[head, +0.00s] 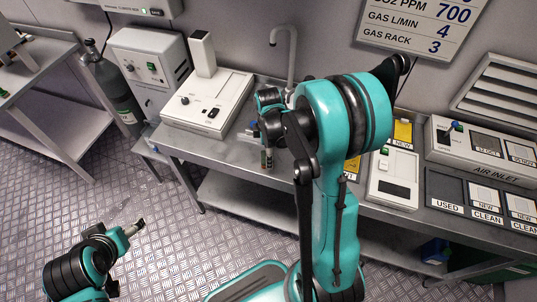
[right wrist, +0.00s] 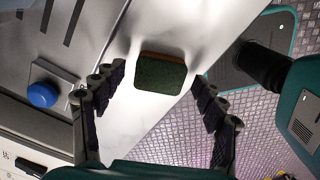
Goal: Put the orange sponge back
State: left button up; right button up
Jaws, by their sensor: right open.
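The sponge (right wrist: 160,72) shows in the right wrist view as a dark green block with a thin orange edge, near the front edge of the metal bench (right wrist: 125,125). My right gripper (right wrist: 159,78) is open, its fingertips on either side of the sponge with gaps visible. In the head view, my right arm hides much of the bench, and the sponge cannot be made out with certainty. My left gripper (head: 137,228) is at the lower left over the floor, away from the bench; its jaw opening is too small to tell.
A white device with knobs (head: 206,102) stands left on the bench. A tap (head: 289,50) rises behind my right arm. A white box (head: 394,176), a yellow panel (head: 402,133) and a dark tray labelled USED (head: 445,190) are at right. A blue knob (right wrist: 42,95) shows in the wrist view.

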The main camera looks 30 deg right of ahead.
notch_tip(320, 180, up, 10)
jog(key=p, duration=0.3)
jog(key=s+a+r+m+t, duration=0.7)
jog(key=s+a+r+m, duration=0.2)
jog(key=s+a+m, duration=0.2)
jog(key=shift+m, duration=0.8)
